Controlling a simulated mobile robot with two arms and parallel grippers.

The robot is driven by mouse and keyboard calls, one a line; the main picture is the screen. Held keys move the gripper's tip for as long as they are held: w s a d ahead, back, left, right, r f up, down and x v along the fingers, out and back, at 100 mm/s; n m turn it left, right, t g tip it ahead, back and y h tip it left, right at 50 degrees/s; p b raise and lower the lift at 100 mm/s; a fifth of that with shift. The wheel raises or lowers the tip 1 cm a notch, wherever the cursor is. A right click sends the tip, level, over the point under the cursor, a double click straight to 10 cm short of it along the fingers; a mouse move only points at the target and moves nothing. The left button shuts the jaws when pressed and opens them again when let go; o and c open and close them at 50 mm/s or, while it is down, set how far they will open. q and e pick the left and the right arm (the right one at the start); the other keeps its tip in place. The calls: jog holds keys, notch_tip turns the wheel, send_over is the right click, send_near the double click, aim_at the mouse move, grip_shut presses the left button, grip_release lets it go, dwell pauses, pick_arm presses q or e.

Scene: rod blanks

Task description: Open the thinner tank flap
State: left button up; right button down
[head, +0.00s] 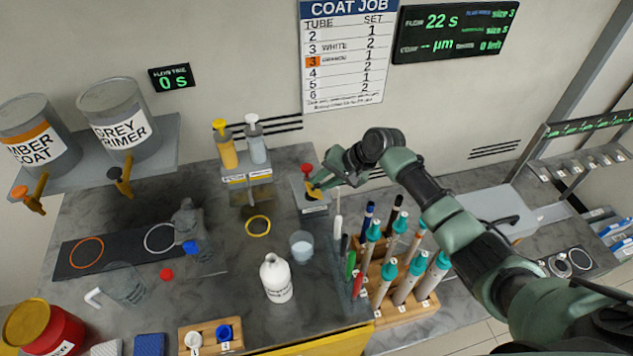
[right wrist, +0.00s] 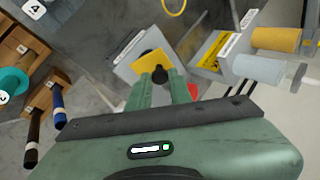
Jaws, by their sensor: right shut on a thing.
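The thinner tank (head: 313,207) is a small grey box with a label on its front, at the back of the bench in the head view. It also shows in the right wrist view (right wrist: 126,68). Its yellow flap (right wrist: 150,62) has a dark knob (right wrist: 160,74). My right gripper (head: 316,187) reaches the tank from the right, and its fingers are shut around the knob in the right wrist view (right wrist: 162,80). A red part (head: 308,168) stands just behind the flap. The fingers partly hide the flap, and I cannot tell how far it is raised. My left gripper is not in view.
Left of the tank stands a grey holder (head: 247,174) with a yellow and a grey pump bottle. A wooden rack (head: 405,309) of rods stands below my right arm. A white bottle (head: 276,279) and a clear cup (head: 302,246) stand in front of the tank.

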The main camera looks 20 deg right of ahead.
jog(key=shift+d+f+y+b, duration=0.25)
jog(key=shift+d+y+b, duration=0.15)
jog(key=shift+y, duration=0.1)
jog(key=shift+d+f+m+t+y+b, duration=0.6)
jog(key=shift+y+b, duration=1.15)
jog(key=shift+b, duration=1.3)
jog(key=shift+d+f+m+t+y+b, duration=0.15)
jog(key=shift+d+f+m+y+b, duration=0.5)
jog(key=shift+y+b, duration=1.75)
jog(key=shift+d+f+m+t+y+b, duration=0.25)
jog(key=shift+d+y+b, duration=0.8)
jog(key=shift+b, duration=2.65)
jog(key=shift+r, duration=0.15)
jog(key=c, duration=1.3)
grip_release()
